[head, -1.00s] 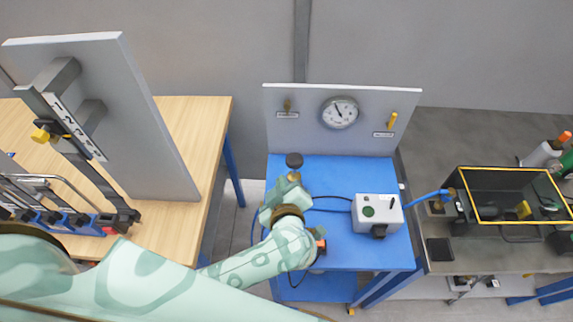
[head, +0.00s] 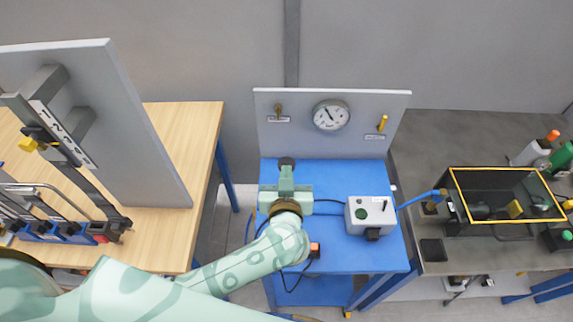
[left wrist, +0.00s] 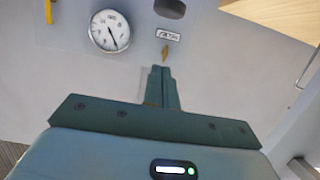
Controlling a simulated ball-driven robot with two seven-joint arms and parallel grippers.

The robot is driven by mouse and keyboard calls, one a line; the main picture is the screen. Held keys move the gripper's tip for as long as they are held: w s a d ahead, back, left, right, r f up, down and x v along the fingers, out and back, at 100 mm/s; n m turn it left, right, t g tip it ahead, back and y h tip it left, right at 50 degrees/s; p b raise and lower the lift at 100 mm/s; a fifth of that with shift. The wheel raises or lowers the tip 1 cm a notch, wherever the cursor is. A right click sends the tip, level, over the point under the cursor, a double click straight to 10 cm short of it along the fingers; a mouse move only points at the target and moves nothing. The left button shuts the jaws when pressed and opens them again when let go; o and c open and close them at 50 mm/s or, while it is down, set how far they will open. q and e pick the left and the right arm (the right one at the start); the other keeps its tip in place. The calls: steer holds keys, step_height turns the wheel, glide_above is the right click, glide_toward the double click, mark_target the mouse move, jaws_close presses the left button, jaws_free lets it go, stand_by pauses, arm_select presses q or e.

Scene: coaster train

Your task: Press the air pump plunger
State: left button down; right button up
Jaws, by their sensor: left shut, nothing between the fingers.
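The pump body is hidden behind my gripper and arm. In the left wrist view the shut fingers (left wrist: 162,72) point toward the panel. I cannot tell whether they touch the knob. My right gripper is not in view.
A white box with a green button (head: 362,211) stands on the blue bench (head: 335,172). A wooden table (head: 204,150) stands left, a yellow-rimmed tank (head: 450,192) right.

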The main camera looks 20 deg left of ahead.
arm_select(q)
steer(key=b, duration=0.1)
glide_above(287, 162)
steer(key=s, duration=0.3)
steer(key=f, duration=0.3)
steer(key=f+b, duration=0.1)
steer(key=shift+w+d+f, duration=0.25)
steer(key=shift+d+f, duration=0.05)
steer(key=shift+d, duration=0.05)
steer(key=shift+f, duration=0.65)
steer(key=shift+s+f, duration=0.1)
step_height(287, 162, down, 6)
steer(key=shift+s+r+b, duration=0.1)
steer(key=shift+s+b, duration=0.05)
steer(key=shift+b, duration=0.7)
steer(key=s+d+r+p, duration=0.2)
steer(key=s+r+p, duration=0.5)
steer(key=s, duration=0.2)
steer(key=shift+d, duration=0.4)
